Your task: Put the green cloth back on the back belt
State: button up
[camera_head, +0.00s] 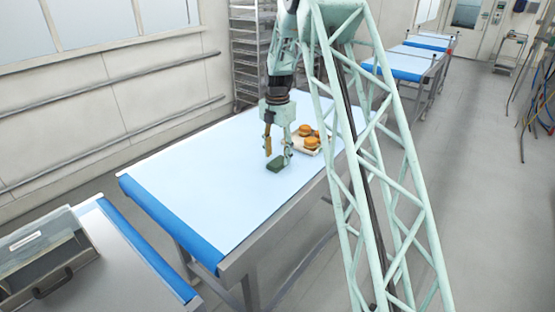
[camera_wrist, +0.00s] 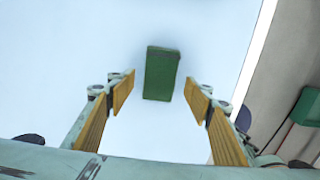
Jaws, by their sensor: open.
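The green cloth (camera_head: 278,164) is a small dark green folded block lying flat on the pale blue belt (camera_head: 205,195). In the wrist view the green cloth (camera_wrist: 161,73) lies ahead of the fingertips, between their lines, with clear belt around it. My gripper (camera_head: 277,152) is just above the cloth in the head view. Its yellow-padded fingers show spread apart in the wrist view (camera_wrist: 160,94), with nothing between them. I cannot tell the exact height of the fingertips over the cloth.
A tray (camera_head: 318,150) with several orange-brown rounds stands on the belt right behind my gripper. A second belt table (camera_head: 120,270) with a grey lidded box (camera_head: 50,262) is at the lower left. A metal rack (camera_head: 250,50) and more blue-topped tables (camera_head: 405,64) stand farther back.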

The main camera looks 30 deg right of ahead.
aim_at(277, 162)
notch_tip(277, 162, up, 10)
jog(key=shift+f, duration=0.15)
dwell(0.3)
dwell(0.4)
